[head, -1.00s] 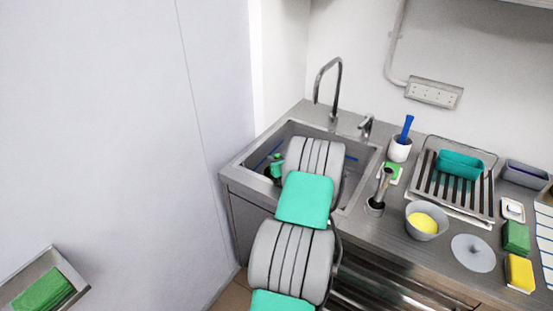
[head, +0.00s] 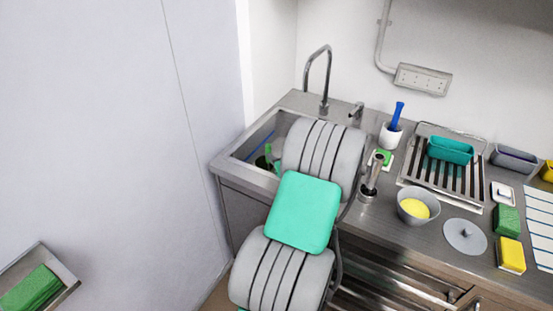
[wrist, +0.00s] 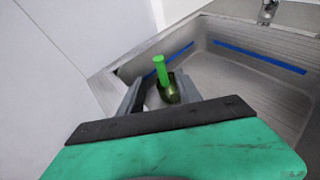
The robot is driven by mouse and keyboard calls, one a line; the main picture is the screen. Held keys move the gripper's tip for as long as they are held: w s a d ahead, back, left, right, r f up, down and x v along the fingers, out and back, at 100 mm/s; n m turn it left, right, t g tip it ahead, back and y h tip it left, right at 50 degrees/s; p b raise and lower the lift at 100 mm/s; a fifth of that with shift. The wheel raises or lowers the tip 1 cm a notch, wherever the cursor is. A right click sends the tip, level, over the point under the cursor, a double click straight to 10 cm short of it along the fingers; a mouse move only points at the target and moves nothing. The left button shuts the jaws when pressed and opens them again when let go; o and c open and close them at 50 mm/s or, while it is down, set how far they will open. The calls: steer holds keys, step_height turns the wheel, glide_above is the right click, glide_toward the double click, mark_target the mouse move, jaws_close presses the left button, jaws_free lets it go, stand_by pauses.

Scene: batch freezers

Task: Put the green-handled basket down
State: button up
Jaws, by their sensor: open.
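The green-handled basket (wrist: 169,92) is in the sink (wrist: 245,75) in the wrist view, a small dark basket with an upright bright green handle (wrist: 160,68). My gripper (wrist: 160,88) is open, with one grey finger on each side of the basket. I cannot tell whether a finger touches it, and the basket's lower part is partly hidden by my gripper body. In the head view the green handle (head: 268,152) shows at the left of the sink (head: 240,150), beside my arm. My arm covers much of the sink and most of my gripper there.
A tap (head: 324,80) stands behind the sink. To the right are a white holder (head: 391,135) with a blue handle, a grey bowl (head: 418,206) with yellow contents, a teal tub (head: 450,150) on a rack, and sponges (head: 507,220). A wall is close on the left.

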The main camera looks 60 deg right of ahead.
steer(key=w+a+r+n+g+y, duration=0.15)
steer(key=w+a+n, duration=0.25)
steer(key=a+n, duration=0.45)
steer(key=w+a+r+n+g+y, duration=0.15)
steer(key=w+a+n+y, duration=0.35)
steer(key=a, duration=0.6)
steer(key=w+a+r+n, duration=0.3)
steer(key=a+n, duration=0.6)
steer(key=a, duration=0.1)
steer(key=s+a+r+n+g, duration=0.1)
steer(key=s+a+n+g, duration=0.1)
steer(key=s+a+n, duration=0.5)
steer(key=s+a+r+n+g, duration=0.2)
steer(key=s+a+n, duration=0.6)
steer(key=a+n, duration=0.5)
steer(key=shift+s+a+r+g, duration=0.15)
steer(key=shift+s+a+g, duration=0.05)
steer(key=shift+g, duration=0.1)
steer(key=shift+y, duration=0.25)
steer(key=shift+c, duration=0.5)
steer(key=shift+a, duration=0.15)
